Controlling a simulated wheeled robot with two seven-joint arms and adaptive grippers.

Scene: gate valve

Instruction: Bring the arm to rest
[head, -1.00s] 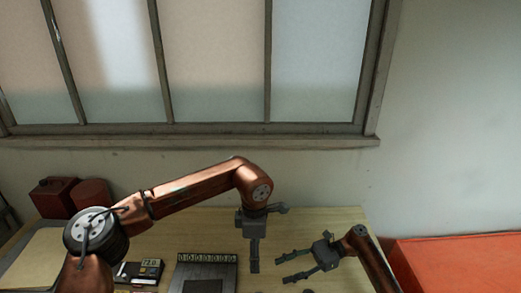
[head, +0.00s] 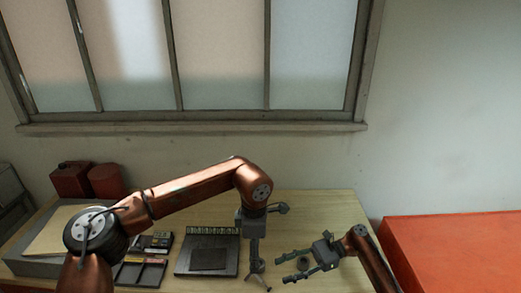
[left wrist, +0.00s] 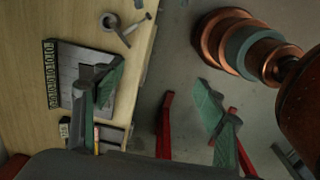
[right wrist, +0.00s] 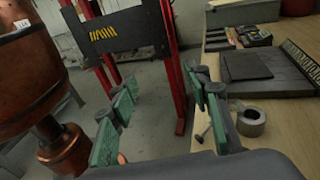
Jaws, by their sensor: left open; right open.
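My left gripper (head: 255,262) hangs pointing down over the front of the wooden table in the head view. Its green-lined fingers (left wrist: 158,95) are spread and empty in the left wrist view. My right gripper (head: 296,270) points left, with its fingers apart. In the right wrist view its fingers (right wrist: 160,88) are open with nothing between them. A grey ring-shaped piece (right wrist: 250,121) lies on the table beside the right gripper's finger. The left wrist view shows this ring (left wrist: 112,21) with a thin pin beside it. No gate valve can be made out clearly.
The wooden table (head: 325,205) carries a dark flat case (head: 190,262) and a compartment tray (head: 140,272). Red canisters (head: 72,180) stand at back left. An orange surface (head: 450,250) is at right. A red frame with a black panel (right wrist: 110,36) stands on the floor.

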